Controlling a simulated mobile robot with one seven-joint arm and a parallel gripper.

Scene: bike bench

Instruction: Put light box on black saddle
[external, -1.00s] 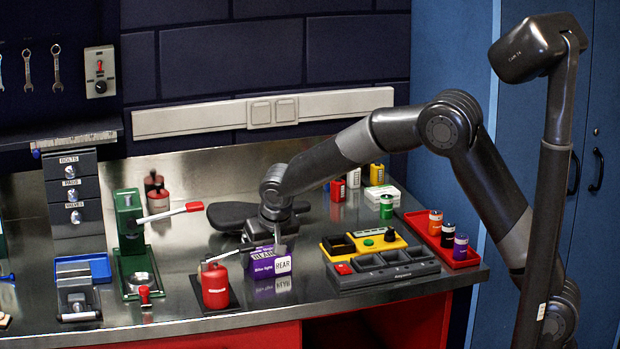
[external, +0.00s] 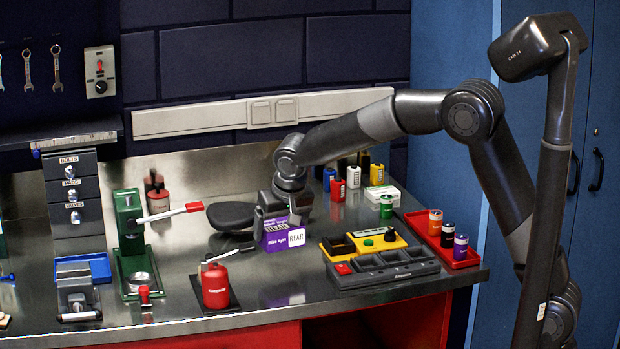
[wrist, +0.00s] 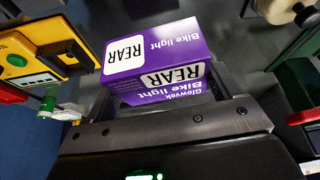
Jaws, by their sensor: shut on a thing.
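The light box (external: 276,238) is purple with white labels reading REAR. My gripper (external: 272,212) is shut on it and holds it above the bench, just right of the saddle. In the wrist view the box (wrist: 190,45) fills the upper middle, between the fingers of my gripper (wrist: 170,88). The black saddle (external: 232,215) lies behind and left of the box in the external view. Its right end is partly hidden by my gripper and the box.
A red pump-like can (external: 215,286) stands at the front on a dark mat. A yellow and black charger (external: 370,241) and a grey tray (external: 383,270) lie right. A green press (external: 131,240) stands left. Small bottles and a red tray (external: 447,250) are farther right.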

